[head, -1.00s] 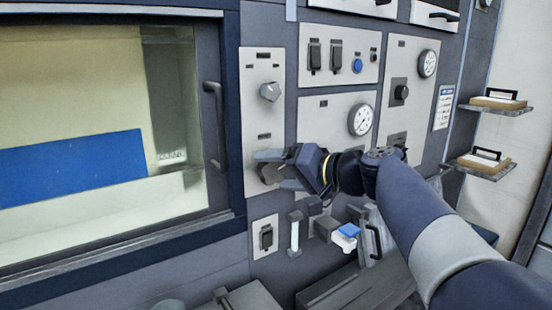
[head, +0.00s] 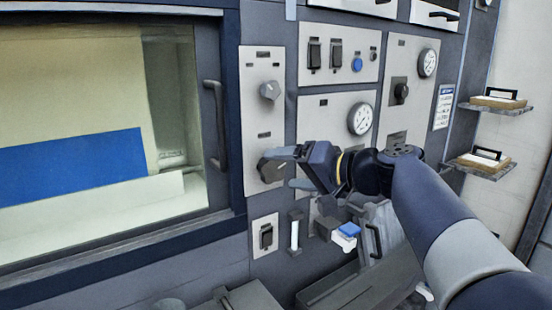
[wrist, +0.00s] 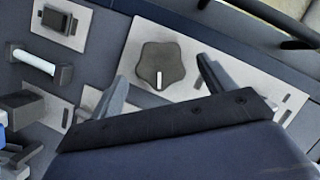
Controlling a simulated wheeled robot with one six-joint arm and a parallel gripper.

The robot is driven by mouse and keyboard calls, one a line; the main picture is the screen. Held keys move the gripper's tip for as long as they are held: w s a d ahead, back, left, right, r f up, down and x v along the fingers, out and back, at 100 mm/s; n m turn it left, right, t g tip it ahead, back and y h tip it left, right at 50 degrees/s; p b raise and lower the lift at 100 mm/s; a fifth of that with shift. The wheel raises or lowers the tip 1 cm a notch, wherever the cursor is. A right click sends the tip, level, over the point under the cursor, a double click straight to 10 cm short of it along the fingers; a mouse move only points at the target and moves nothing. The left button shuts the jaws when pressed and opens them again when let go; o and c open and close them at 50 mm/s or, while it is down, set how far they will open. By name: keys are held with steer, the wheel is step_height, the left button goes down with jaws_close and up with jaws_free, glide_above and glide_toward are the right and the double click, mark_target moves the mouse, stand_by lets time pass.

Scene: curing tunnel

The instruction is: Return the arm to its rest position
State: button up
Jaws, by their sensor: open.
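My gripper (head: 290,168) is open and empty in front of the control panel in the head view. Its fingers point left, just right of the lower dark knob (head: 270,167). In the wrist view the two fingers of my gripper (wrist: 160,88) stand apart. The same dark lobed knob (wrist: 161,65), with a white pointer line, shows between and beyond them. The fingers do not appear to hold the knob. My arm reaches in from the lower right of the head view.
A grey upper knob (head: 270,91) sits above on the same plate. The tunnel window with its door handle (head: 214,125) is at left. A white-barred handle (head: 294,233) and a blue-topped block (head: 349,230) stick out below my gripper. Shelves (head: 495,107) are at right.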

mark_target(275, 170)
steer(key=x, duration=0.3)
steer(key=shift+w+a, duration=0.15)
steer(key=shift+a, duration=0.15)
steer(key=shift+w+a+r+n+p, duration=0.2)
steer(key=shift+n+p, duration=0.1)
steer(key=shift+p, duration=0.45)
steer(key=shift+s+d+n+h+p, duration=0.15)
steer(key=shift+n+h+p, duration=0.35)
steer(key=shift+n+p, duration=0.3)
steer(key=n+t+h+p, duration=0.1)
steer(key=n+h+p, duration=0.1)
steer(key=p, duration=0.3)
steer(key=shift+f+n, duration=0.1)
steer(key=shift+n, duration=0.5)
steer(key=n+h+p, duration=0.1)
steer(key=p, duration=0.1)
steer(key=shift+n+t+p, duration=0.3)
steer(key=shift+f+n+t+h+p, duration=0.2)
steer(key=shift+n+t+h+p, duration=0.55)
steer(key=shift+n+p, duration=0.65)
steer(key=shift+v, duration=1.45)
